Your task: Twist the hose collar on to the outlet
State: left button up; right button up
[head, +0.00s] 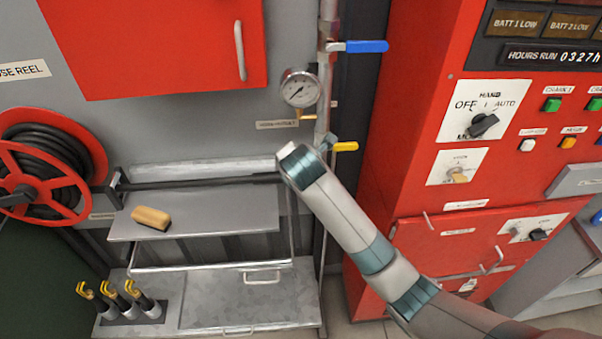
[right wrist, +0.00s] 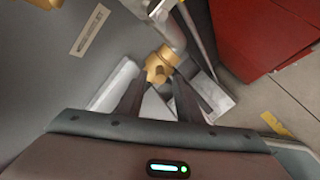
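My right arm comes in from the lower right in the head view, and its end stands in front of the pipe below the gauge. Its gripper is hidden there. In the right wrist view my right gripper (right wrist: 158,78) has its two dark fingers apart. A brass fitting with lugs (right wrist: 160,64) shows at and just past the fingertips, below a silvery pipe (right wrist: 168,22). I cannot tell whether this fitting is the collar or the outlet, or whether the fingers touch it. A small brass piece (head: 305,115) shows below the gauge in the head view. My left gripper is out of view.
A gauge (head: 299,88), a blue lever (head: 366,46) and a yellow lever (head: 345,147) are by the pipe. The red control cabinet (head: 415,95) stands right. A hose reel (head: 45,165), a shelf with a yellow block (head: 151,217), and several yellow-tipped tools (head: 115,291) are left.

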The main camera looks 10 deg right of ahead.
jog(key=p+v, duration=0.1)
jog(key=v, duration=1.1)
jog(key=shift+s, duration=0.2)
jog(key=shift+r, duration=0.15)
